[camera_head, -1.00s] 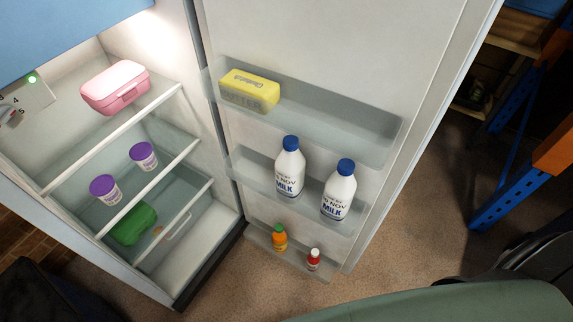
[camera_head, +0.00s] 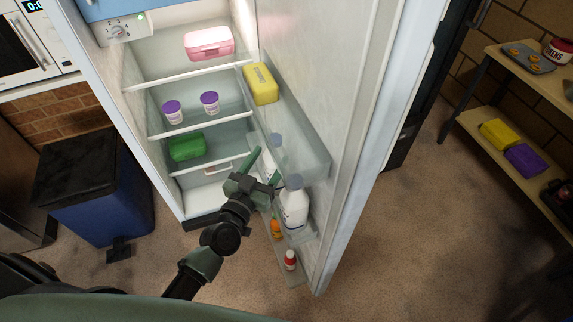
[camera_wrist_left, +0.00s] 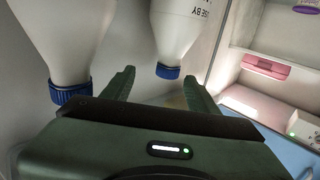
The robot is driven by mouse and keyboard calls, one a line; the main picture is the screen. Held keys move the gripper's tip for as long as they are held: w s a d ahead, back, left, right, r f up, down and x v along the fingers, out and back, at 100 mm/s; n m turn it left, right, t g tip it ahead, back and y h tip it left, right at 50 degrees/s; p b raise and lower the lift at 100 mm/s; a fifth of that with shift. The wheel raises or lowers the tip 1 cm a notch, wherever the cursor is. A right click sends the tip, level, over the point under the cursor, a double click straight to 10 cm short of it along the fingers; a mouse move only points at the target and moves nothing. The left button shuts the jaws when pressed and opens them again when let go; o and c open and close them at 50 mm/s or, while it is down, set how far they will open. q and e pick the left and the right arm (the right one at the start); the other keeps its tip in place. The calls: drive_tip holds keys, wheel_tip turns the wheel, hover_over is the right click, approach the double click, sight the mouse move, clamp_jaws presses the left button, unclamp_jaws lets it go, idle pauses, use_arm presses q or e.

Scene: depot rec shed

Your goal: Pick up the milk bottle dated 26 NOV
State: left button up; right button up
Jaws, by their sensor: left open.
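Two white milk bottles with blue caps stand in the middle rack of the open fridge door. The nearer bottle (camera_head: 294,210) is mostly clear. The farther bottle (camera_head: 268,161) is partly hidden by my left gripper (camera_head: 266,165) and the rack above. My left gripper is open and empty beside the bottles. In the left wrist view, the picture is upside down. One bottle (camera_wrist_left: 178,30) lies ahead between the open fingers (camera_wrist_left: 158,88), with "USE BY" partly showing. The other bottle (camera_wrist_left: 68,40) is outside the left finger. Neither date is readable now.
The upper door rack holds a yellow box (camera_head: 261,84). Orange (camera_head: 277,229) and red (camera_head: 290,260) small bottles stand in the lowest rack. Fridge shelves hold a pink box (camera_head: 208,44), purple-lidded cups (camera_head: 173,112) and a green box (camera_head: 187,148). A blue bin (camera_head: 100,200) stands left.

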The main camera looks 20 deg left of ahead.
sight(269, 167)
use_arm(q)
drive_tip(key=w, duration=0.1)
drive_tip(key=w+a, duration=0.1)
drive_tip(key=w, duration=0.1)
drive_tip(key=shift+w+a, duration=0.1)
drive_tip(key=shift+w, duration=0.05)
drive_tip(key=shift+w+d+f, duration=0.1)
drive_tip(key=shift+w+d, duration=0.1)
drive_tip(key=shift+w, duration=0.45)
drive_tip(key=shift+w+d, duration=0.15)
drive_tip(key=shift+w, duration=0.45)
drive_tip(key=shift+w+d, duration=0.2)
drive_tip(key=shift+w, duration=0.45)
drive_tip(key=shift+f, duration=0.1)
drive_tip(key=c, duration=1.2)
clamp_jaws()
use_arm(e)
drive_tip(key=shift+y, duration=0.3)
drive_tip(key=a, duration=0.4)
drive_tip(key=shift+s+a+r, duration=0.25)
drive_tip(key=shift+s+r, duration=0.05)
drive_tip(key=shift+d, duration=0.5)
